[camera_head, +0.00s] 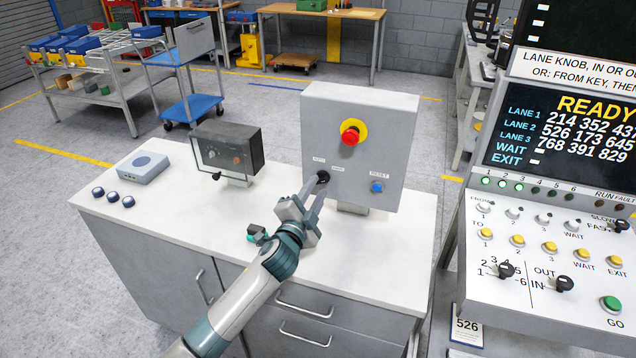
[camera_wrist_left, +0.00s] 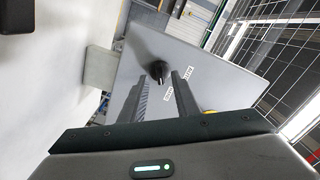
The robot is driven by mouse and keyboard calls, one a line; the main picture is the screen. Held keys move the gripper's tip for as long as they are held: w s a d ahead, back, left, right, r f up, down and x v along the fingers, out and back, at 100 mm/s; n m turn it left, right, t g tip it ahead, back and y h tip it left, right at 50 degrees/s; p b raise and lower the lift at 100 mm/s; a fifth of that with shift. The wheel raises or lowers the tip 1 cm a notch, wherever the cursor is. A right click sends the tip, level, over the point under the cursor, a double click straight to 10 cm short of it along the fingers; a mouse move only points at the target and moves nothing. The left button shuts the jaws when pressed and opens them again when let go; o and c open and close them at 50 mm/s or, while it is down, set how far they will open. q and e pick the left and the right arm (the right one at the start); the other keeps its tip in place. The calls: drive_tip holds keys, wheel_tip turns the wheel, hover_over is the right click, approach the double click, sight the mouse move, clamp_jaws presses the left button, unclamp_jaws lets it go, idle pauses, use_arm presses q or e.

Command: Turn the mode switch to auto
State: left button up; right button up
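The mode switch (camera_head: 323,177) is a small black knob low on the left of the grey control box (camera_head: 380,115). Two small labels sit above it, one upper left and one to the right; their words are too small to read surely. My left gripper (camera_head: 316,187) reaches up to the knob from the front. In the left wrist view the black knob (camera_wrist_left: 157,70) shows in the gap between the two fingertips (camera_wrist_left: 160,80). The fingers are apart, with space on both sides of the knob. Which way the knob points is unclear. My right gripper is out of view.
The box also carries a red button (camera_head: 350,136) on a yellow disc and a blue button (camera_head: 376,187). A dark box (camera_head: 228,148) and a grey-blue device (camera_head: 143,167) stand left on the white counter (camera_head: 370,245). A lane panel (camera_head: 545,240) stands at right.

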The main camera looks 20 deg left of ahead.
use_arm(q)
drive_tip(key=shift+w, duration=1.05)
clamp_jaws()
drive_tip(key=shift+n, duration=1.2)
drive_tip(key=n, duration=0.9)
drive_tip(key=shift+n, duration=0.3)
